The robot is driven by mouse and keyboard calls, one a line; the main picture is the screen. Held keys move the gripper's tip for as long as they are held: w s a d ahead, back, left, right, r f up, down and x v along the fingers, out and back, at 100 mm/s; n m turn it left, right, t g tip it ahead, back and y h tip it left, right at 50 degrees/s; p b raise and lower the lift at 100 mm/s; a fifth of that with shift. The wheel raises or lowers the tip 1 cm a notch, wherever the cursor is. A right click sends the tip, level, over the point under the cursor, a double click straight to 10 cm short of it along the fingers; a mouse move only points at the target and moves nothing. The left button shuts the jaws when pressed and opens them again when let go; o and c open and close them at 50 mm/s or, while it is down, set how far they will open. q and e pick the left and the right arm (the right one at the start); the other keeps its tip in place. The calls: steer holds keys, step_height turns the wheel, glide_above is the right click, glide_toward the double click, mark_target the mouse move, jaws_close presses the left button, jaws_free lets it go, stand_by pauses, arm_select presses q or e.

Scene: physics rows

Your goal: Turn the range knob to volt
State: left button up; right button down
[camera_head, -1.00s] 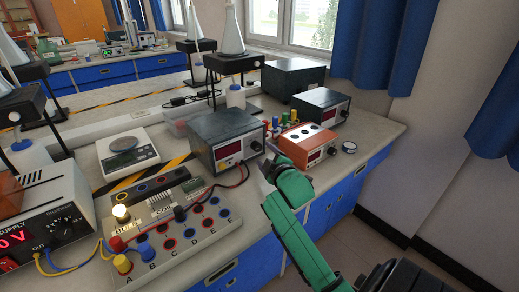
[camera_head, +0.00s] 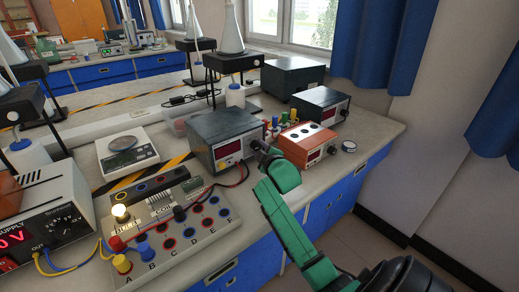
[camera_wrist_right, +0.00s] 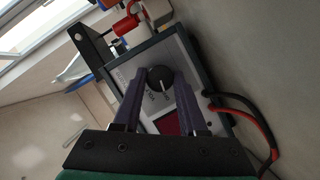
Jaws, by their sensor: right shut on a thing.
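The dark grey meter box (camera_head: 222,127) with a red display stands on the bench in the head view. My right gripper (camera_head: 262,148) is at the right side of its front face. In the right wrist view, the round black range knob (camera_wrist_right: 160,78) with a white pointer mark sits on the light front panel (camera_wrist_right: 133,78). The fingers of my right gripper (camera_wrist_right: 160,88) are on both sides of the knob, shut on it. In the head view the gripper hides the knob. My left gripper is not in view.
An orange meter box (camera_head: 307,143) stands right of the dark box. Red and black leads (camera_wrist_right: 240,105) run out beside the knob panel. A circuit board with sockets (camera_head: 180,232) lies in front, and a scale (camera_head: 127,152) stands at left.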

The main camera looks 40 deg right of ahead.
steer(key=shift+r+p, duration=0.2)
steer(key=shift+p, duration=0.4)
steer(key=m+y+p, duration=0.1)
steer(key=m+p, duration=0.1)
steer(key=p, duration=0.2)
steer(key=m+g+y+p, duration=0.1)
steer(key=m+p, duration=0.1)
steer(key=p, duration=0.3)
steer(key=shift+d+r, duration=0.15)
steer(key=shift+r, duration=0.05)
steer(key=shift+f+m+y+p, duration=0.15)
steer(key=shift+m+y+p, duration=0.65)
steer(key=shift+d+f+m+y+p, duration=0.15)
steer(key=shift+m+y+p, duration=0.2)
steer(key=shift+m, duration=0.35)
steer(key=shift+c, duration=2.2)
jaws_free()
steer(key=shift+s, duration=0.15)
